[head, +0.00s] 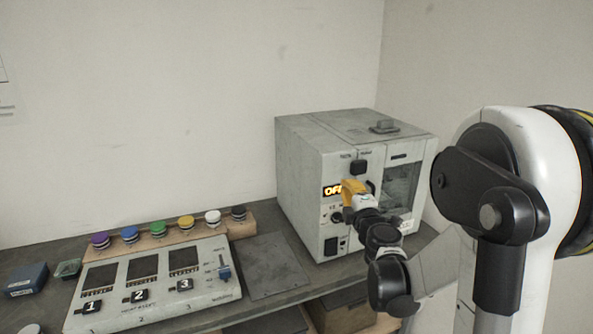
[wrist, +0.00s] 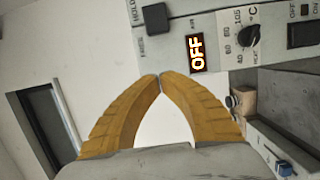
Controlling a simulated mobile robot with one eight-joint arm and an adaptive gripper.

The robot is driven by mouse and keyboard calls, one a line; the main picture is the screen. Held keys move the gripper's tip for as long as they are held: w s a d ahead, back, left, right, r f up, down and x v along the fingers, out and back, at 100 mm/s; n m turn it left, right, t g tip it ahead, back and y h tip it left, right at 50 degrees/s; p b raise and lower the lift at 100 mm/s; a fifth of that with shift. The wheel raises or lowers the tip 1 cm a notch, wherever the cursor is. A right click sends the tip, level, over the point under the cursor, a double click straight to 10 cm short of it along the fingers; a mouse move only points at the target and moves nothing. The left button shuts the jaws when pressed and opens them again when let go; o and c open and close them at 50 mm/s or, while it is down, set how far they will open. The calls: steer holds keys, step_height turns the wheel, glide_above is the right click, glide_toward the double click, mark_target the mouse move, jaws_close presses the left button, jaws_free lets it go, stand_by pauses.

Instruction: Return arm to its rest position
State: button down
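My gripper (head: 347,190) has yellow-orange fingers and is at the front of a grey box-shaped machine (head: 298,185), near its lit "OFF" display (head: 332,190). In the wrist view the two curved fingers (wrist: 160,77) meet at their tips, with nothing seen between them. The "OFF" display (wrist: 197,53) is just beyond the fingertips, with a black temperature dial (wrist: 249,36) beside it. I cannot tell whether the fingertips touch the machine. My arm reaches in from the right in the head view.
A grey panel (head: 215,288) with numbered sections and a blue lever (head: 224,271) lies on the table at left. Several coloured knobs stand on a wooden strip (head: 157,241) behind it. A flat dark plate (head: 272,265) lies between panel and machine. A blue box (head: 27,279) is at far left.

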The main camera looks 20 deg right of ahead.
steer(key=s+a+r+m+g+h+b, duration=0.2)
steer(key=s+a+r+m+g+h, duration=0.1)
steer(key=s+m, duration=0.65)
steer(key=s+a+f+m+g+y+b, duration=0.1)
steer(key=s+a+f+m+g+y, duration=0.2)
steer(key=s+a+f, duration=0.4)
steer(key=s+a+f+m+g+y+b, duration=0.1)
steer(key=s+a+f+m+g+y, duration=0.2)
steer(key=s+a+f, duration=0.3)
steer(key=s+a+g, duration=0.1)
steer(key=s+a, duration=0.4)
steer(key=s, duration=0.2)
steer(key=shift+s+f+g+y, duration=0.25)
steer(key=shift+f+g+y, duration=0.05)
steer(key=shift+f+y, duration=0.1)
